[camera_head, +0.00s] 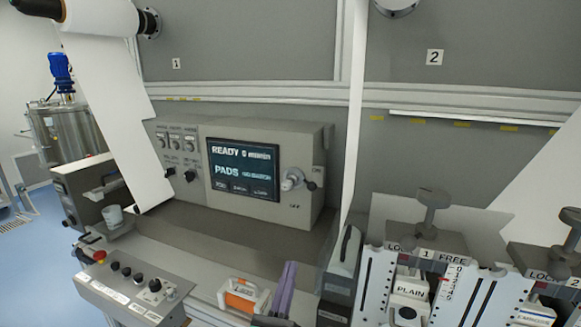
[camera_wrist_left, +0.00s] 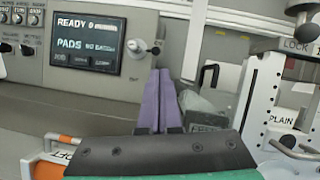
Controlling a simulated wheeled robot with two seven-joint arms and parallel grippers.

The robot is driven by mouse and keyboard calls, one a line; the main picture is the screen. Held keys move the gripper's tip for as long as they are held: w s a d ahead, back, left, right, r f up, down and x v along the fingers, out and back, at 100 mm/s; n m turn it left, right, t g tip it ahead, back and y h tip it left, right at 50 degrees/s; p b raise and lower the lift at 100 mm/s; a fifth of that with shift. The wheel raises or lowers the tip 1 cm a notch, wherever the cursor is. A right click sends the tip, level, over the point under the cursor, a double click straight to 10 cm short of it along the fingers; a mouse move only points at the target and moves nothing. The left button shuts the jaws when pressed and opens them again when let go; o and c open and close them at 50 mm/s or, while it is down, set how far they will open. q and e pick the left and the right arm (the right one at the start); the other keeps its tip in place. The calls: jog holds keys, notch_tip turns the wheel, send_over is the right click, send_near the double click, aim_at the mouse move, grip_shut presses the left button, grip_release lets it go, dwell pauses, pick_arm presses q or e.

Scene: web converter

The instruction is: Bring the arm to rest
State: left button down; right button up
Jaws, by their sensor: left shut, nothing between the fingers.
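My left gripper (camera_head: 285,288) shows low in the middle of the head view, its two purple fingers together and nothing between them. In the left wrist view the same closed fingers (camera_wrist_left: 158,100) point away over the grey ledge, apart from the control box. The rest of the left arm is mostly out of the picture. My right gripper is not in view.
A control box (camera_head: 315,142) with a lit screen (camera_head: 242,170) reading READY and PADS stands behind. An orange-and-white item (camera_head: 243,296) lies left of the gripper. A dark-edged block (camera_head: 341,265) and slotted lock stations (camera_head: 425,255) stand close on its right. A white web (camera_head: 115,110) hangs at left.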

pick_arm(q)
jog(key=s+a+f+m+g+h, duration=0.1)
jog(key=s+f+m+g+h, duration=0.35)
jog(key=m, duration=0.95)
jog(key=s+f+m+g+h, duration=0.1)
jog(key=s+f+m+g, duration=0.1)
jog(key=f+m+g, duration=0.8)
jog(key=s+a+f+m+g+y, duration=0.1)
jog(key=s+a+f+m+y, duration=0.35)
jog(key=a, duration=0.25)
jog(key=s+a+f+m+g+y, duration=0.25)
jog(key=s+a+m, duration=0.2)
jog(key=a, duration=0.25)
jog(key=s+a+f+m+g+y, duration=0.1)
jog(key=s+a+f+m+y, duration=0.35)
jog(key=a, duration=0.35)
notch_tip(320, 180, down, 20)
jog(key=s+a+f+g, duration=0.2)
jog(key=s+f, duration=1.3)
jog(key=s, duration=0.3)
jog(key=shift+s+a+f+m, duration=0.25)
jog(key=shift+f+m, duration=0.15)
jog(key=shift+m, duration=0.05)
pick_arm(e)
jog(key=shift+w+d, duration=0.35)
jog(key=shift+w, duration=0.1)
